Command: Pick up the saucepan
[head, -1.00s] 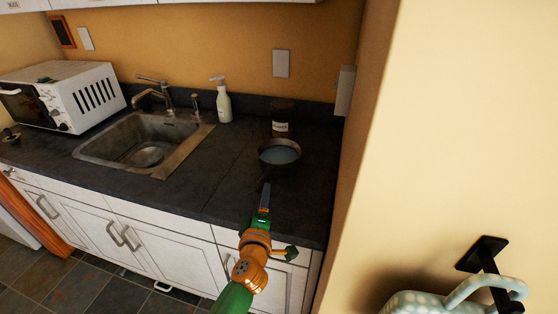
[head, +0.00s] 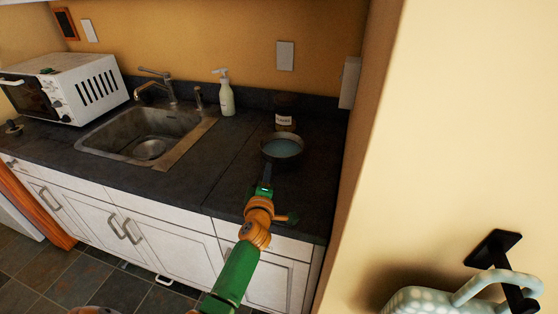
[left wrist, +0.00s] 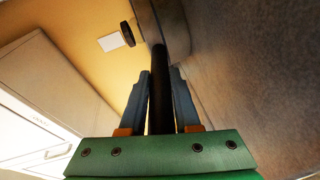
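The saucepan (head: 283,148) is a dark round pan with a blue-grey inside. It sits upright on the dark counter, right of the sink, its handle pointing toward me. My left gripper (head: 265,186) is at the handle, in front of the pan. In the left wrist view the black handle (left wrist: 161,100) runs between the two fingers of the left gripper (left wrist: 161,85). The fingers lie very close on both sides of it; whether they press on it I cannot tell. Part of the pan (left wrist: 172,25) shows beyond them. My right gripper is not in view.
A dark labelled jar (head: 285,115) stands right behind the pan. A soap bottle (head: 226,95) and the sink (head: 150,140) are to the left, with a white microwave (head: 65,88) farther left. A wall (head: 450,110) closes off the right. Counter left of the pan is clear.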

